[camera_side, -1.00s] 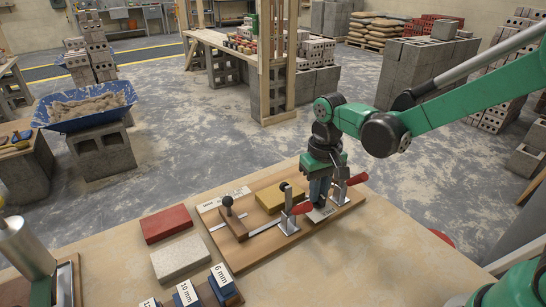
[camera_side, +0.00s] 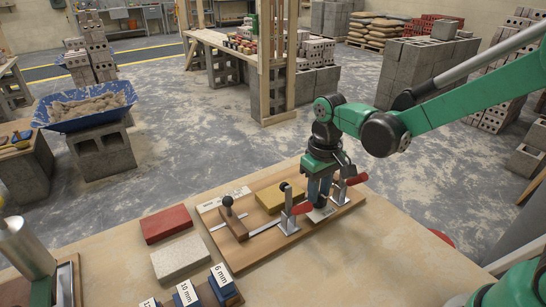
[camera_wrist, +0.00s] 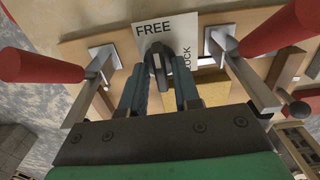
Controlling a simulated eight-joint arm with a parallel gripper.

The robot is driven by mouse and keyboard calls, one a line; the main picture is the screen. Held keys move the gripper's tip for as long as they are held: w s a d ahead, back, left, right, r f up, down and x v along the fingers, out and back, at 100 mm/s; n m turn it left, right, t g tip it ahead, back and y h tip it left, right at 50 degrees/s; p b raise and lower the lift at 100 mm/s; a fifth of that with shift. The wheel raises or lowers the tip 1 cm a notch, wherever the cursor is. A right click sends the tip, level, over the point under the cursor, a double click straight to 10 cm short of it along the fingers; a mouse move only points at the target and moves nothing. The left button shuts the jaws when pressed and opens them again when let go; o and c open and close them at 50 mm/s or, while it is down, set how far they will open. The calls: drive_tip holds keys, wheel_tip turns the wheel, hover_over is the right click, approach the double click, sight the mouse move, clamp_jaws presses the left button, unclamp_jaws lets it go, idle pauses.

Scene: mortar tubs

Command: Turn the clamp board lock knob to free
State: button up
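The lock knob (camera_wrist: 159,62) is a dark grey grip on the clamp board (camera_side: 240,262). In the wrist view it stands beside a white card marked FREE and LOCK (camera_wrist: 150,28), its far end towards FREE. My gripper (camera_wrist: 159,74) is low over the board's right part, with one blue finger on each side of the knob. The fingers look spread, with narrow gaps beside the knob; contact is hard to judge. In the side view my gripper (camera_side: 319,200) hides the knob, and a pale plate (camera_side: 319,214) shows below it.
Toggle clamps with red handles (camera_side: 302,208) (camera_side: 356,179) stand close on both sides of my gripper. A yellow block (camera_side: 275,198) and a dark ball-topped lever (camera_side: 228,203) are on the board. Red (camera_side: 166,224) and grey (camera_side: 180,258) blocks lie left; the table's front right is clear.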

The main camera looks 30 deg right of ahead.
drive_tip(key=shift+o, duration=0.7)
drive_tip(key=shift+r, duration=2.85)
drive_tip(key=s+d+r+t, duration=0.1)
drive_tip(key=s+r+t, duration=0.2)
drive_tip(key=s+t, duration=0.4)
drive_tip(key=shift+s+d, duration=0.15)
drive_tip(key=shift+d, duration=0.25)
